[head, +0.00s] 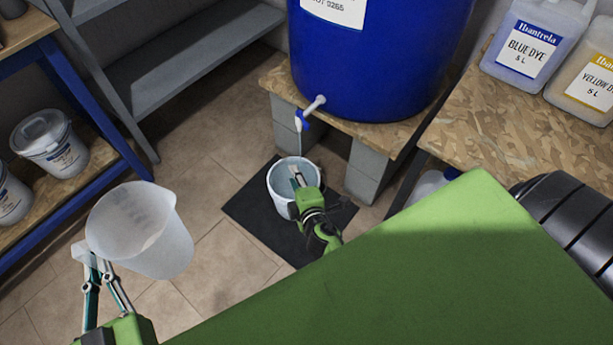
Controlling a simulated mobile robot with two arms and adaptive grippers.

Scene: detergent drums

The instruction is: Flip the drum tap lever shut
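The blue drum (370,60) stands on a wooden board. Its tap (314,105) has a white spout and a blue lever (302,120). A thin pale line, which looks like a stream, runs down from the tap toward a white bucket (280,184) on the floor. My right gripper (296,174) is over the bucket, below the tap and apart from the lever; its finger opening is too small to tell. My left gripper (88,256) is shut on a translucent jug (150,235) at its handle side, away from the drum.
The bucket stands on a black mat (246,207). Grey blocks (366,172) support the drum's board (385,132). Dye containers (527,50) stand on a wooden bench (500,135) at right. A blue-framed shelf with white tubs (50,145) is at left.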

